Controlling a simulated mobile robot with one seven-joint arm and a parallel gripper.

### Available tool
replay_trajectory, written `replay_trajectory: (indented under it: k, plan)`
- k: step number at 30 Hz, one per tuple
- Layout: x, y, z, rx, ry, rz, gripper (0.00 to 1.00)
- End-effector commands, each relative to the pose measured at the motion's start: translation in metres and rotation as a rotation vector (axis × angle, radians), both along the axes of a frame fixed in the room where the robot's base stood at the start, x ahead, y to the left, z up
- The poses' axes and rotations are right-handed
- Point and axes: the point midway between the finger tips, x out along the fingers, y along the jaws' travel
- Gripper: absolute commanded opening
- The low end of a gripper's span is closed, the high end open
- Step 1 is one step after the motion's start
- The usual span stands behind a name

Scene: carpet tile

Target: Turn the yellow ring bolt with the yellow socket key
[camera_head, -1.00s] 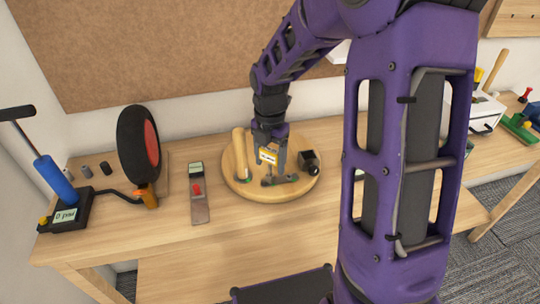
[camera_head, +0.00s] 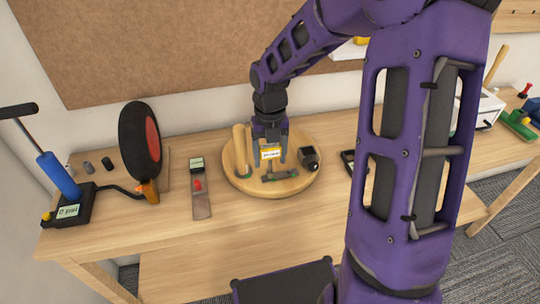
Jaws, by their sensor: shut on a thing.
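My gripper (camera_head: 270,162) points down over a round wooden board (camera_head: 272,188) on the table. A small yellow-and-white piece (camera_head: 270,153) shows between its fingers. The gripper is shut on it, as far as I can see. I cannot tell whether this piece is the yellow socket key. No yellow ring bolt can be made out; the gripper and the small scale may hide it.
On the board are an upright wooden cylinder (camera_head: 240,150), a grey bar (camera_head: 280,175) and a dark block (camera_head: 309,157). To the left are a device with a red button (camera_head: 198,187), a black wheel (camera_head: 138,140) and a blue pump (camera_head: 57,176). Bare table lies in front.

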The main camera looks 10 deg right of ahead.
Motion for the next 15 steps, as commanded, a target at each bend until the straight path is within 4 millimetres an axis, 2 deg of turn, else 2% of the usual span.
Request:
replay_trajectory:
  k: [5,10,15]
  plan:
    - [0.000,0.000,0.000,0.000,-0.001,-0.016,0.00]
    - [0.000,0.000,0.002,-0.001,-0.002,-0.103,0.00]
    - [0.001,0.000,0.014,0.000,-0.004,-0.105,0.00]
